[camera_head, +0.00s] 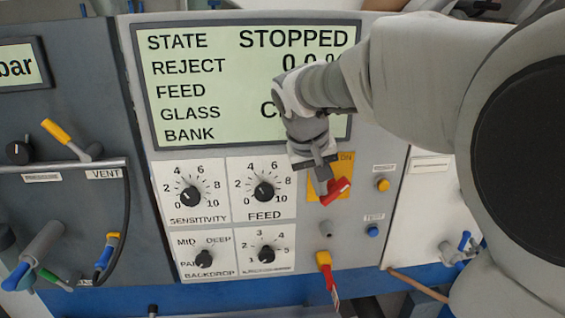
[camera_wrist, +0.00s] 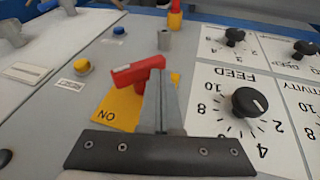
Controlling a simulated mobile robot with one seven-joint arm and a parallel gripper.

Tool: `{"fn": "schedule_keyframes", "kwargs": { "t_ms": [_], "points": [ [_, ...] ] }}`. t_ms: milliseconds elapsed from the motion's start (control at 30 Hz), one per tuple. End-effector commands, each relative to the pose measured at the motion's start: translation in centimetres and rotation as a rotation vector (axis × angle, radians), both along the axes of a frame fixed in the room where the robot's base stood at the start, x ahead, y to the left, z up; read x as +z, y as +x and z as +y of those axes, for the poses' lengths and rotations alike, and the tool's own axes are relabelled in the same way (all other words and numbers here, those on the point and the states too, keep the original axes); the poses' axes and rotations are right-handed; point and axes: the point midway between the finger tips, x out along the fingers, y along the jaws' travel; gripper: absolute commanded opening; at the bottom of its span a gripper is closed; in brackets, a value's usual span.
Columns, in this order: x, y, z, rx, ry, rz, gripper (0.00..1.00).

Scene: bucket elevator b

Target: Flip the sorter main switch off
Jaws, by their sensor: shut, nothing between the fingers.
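The sorter main switch is a red rotary handle (camera_head: 336,190) on a yellow plate (camera_head: 345,163) marked ON, on the grey panel below the display. In the wrist view the red handle (camera_wrist: 138,70) sits tilted across its yellow plate (camera_wrist: 112,112). My gripper (camera_head: 324,180) is at the plate, close beside the handle. In the wrist view my gripper's fingers (camera_wrist: 160,85) are shut together, empty, and overlap the handle's end; I cannot tell whether they touch it. The display (camera_head: 200,90) reads STATE STOPPED; my arm covers part of its right side.
The feed knob (camera_head: 264,191) and sensitivity knob (camera_head: 191,196) are left of the switch. A yellow button (camera_head: 383,184) and blue button (camera_head: 373,230) are to its right. A grey peg (camera_head: 326,228) and a yellow-and-red key-like part (camera_head: 325,264) are below.

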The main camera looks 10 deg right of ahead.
Motion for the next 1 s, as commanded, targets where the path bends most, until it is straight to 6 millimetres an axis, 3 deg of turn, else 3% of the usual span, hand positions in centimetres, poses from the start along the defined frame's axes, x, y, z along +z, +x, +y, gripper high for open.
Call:
{"fn": "schedule_keyframes", "kwargs": {
  "t_ms": [1000],
  "points": [
    [-0.57, 0.02, 0.42, 0.003, -0.137, 0.000, 0.00]
  ]
}}
